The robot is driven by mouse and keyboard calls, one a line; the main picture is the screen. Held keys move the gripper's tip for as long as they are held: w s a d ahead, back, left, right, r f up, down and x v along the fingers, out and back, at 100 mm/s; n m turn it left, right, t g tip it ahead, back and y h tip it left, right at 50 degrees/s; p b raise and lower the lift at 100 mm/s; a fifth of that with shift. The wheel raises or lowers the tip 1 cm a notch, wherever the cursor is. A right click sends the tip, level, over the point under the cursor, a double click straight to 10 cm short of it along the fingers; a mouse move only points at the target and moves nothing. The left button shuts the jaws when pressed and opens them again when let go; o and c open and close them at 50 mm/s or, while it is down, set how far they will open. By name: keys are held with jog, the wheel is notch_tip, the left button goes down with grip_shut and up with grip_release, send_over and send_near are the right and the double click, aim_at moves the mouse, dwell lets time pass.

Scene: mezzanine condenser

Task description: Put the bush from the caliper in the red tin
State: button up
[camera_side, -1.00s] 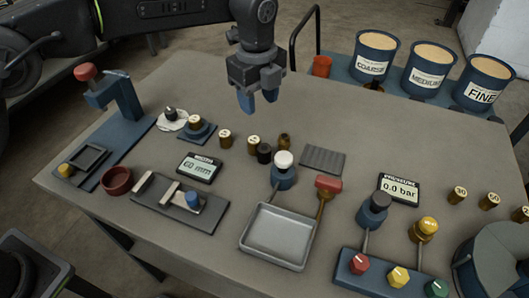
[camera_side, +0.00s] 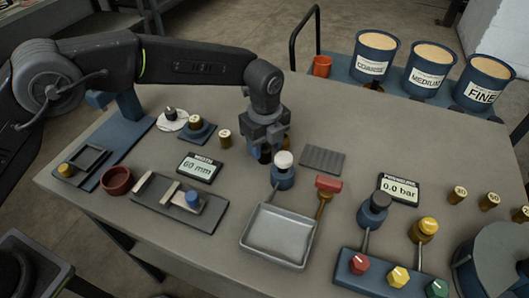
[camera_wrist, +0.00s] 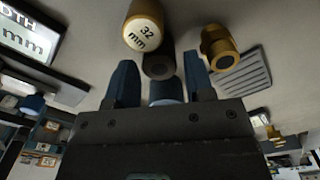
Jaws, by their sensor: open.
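The caliper (camera_side: 203,221) lies at the left front as a dark plate with pale jaws and a blue knob (camera_side: 193,198). I cannot make out a bush between its jaws. The red tin (camera_side: 117,180) stands left of it, open at the top. My gripper (camera_side: 265,153) is low over the middle of the table, right of the caliper, among small parts it partly hides. In the wrist view its blue fingers (camera_wrist: 160,85) are apart. Ahead of them are a brass bush (camera_wrist: 147,27) marked 32 mm, a dark bush (camera_wrist: 158,65) and a brass fitting (camera_wrist: 219,48).
A white-topped blue post (camera_side: 283,170) stands close right of my gripper. A grey tray (camera_side: 277,236) lies in front. The width display (camera_side: 200,168) reads 60 mm. Another brass bush (camera_side: 225,138) stands left of my gripper.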

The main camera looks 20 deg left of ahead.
jog(key=shift+f, duration=1.35)
jog(key=shift+c, duration=0.4)
jog(key=c, duration=0.7)
jog(key=shift+r, duration=0.15)
